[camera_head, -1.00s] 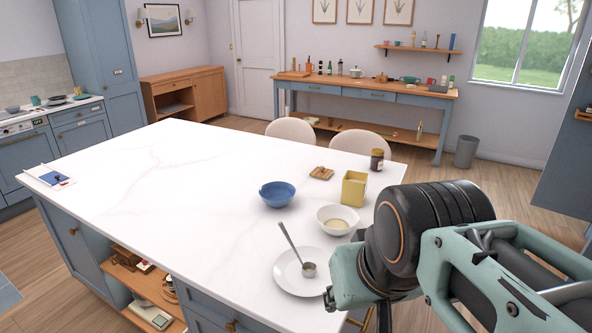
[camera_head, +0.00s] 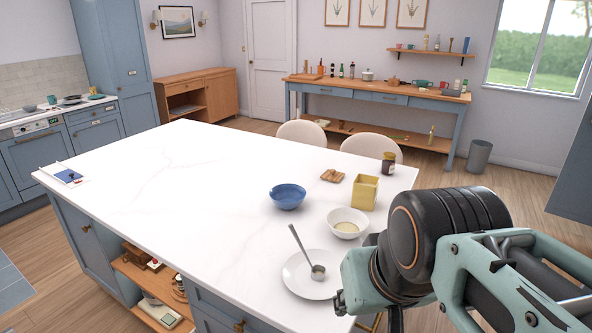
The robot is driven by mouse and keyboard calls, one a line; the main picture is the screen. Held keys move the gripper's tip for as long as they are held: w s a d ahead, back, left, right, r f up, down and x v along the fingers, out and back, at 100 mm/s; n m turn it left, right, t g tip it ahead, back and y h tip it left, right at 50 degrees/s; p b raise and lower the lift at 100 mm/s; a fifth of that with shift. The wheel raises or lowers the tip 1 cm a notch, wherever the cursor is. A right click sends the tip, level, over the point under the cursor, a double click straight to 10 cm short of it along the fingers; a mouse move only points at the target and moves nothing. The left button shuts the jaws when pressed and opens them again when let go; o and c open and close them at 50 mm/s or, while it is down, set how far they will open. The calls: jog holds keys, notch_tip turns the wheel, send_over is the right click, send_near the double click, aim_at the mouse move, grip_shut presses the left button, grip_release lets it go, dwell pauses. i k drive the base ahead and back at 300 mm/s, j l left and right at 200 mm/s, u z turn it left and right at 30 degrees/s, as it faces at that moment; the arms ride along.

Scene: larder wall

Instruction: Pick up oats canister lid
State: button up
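No lid that I can make out as the oats canister's shows clearly. An open yellow square canister (camera_head: 364,193) stands near the right edge of the white island. A small flat wooden piece (camera_head: 332,176) lies to its left; I cannot tell whether it is a lid. My arm reaches in from the right, its wrist in front of the island's near right edge. The fingers of my gripper do not show, so I cannot see what they hold.
Two pale chairs (camera_head: 372,147) stand behind.

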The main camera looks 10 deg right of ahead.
aim_at(332, 175)
jog(key=l+z, duration=0.1)
jog(key=z, duration=0.15)
jog(key=i+l+z, duration=0.25)
jog(key=l, duration=0.25)
jog(key=i+l+z, duration=0.3)
jog(key=l, duration=0.2)
jog(key=i+l+z, duration=0.25)
jog(key=l, duration=0.15)
jog(key=i+l+z, duration=0.1)
jog(key=i, duration=0.4)
jog(key=i+l+z, duration=0.1)
jog(key=i+l, duration=0.15)
jog(key=i, duration=0.25)
jog(key=i+u, duration=0.2)
jog(key=i, duration=0.35)
jog(key=i+l+u, duration=0.2)
jog(key=i, duration=0.35)
jog(key=i+u, duration=0.2)
jog(key=u, duration=0.15)
jog(key=i+u, duration=0.5)
jog(key=u, duration=0.2)
jog(key=i+l+u, duration=0.45)
jog(key=i+u, duration=0.2)
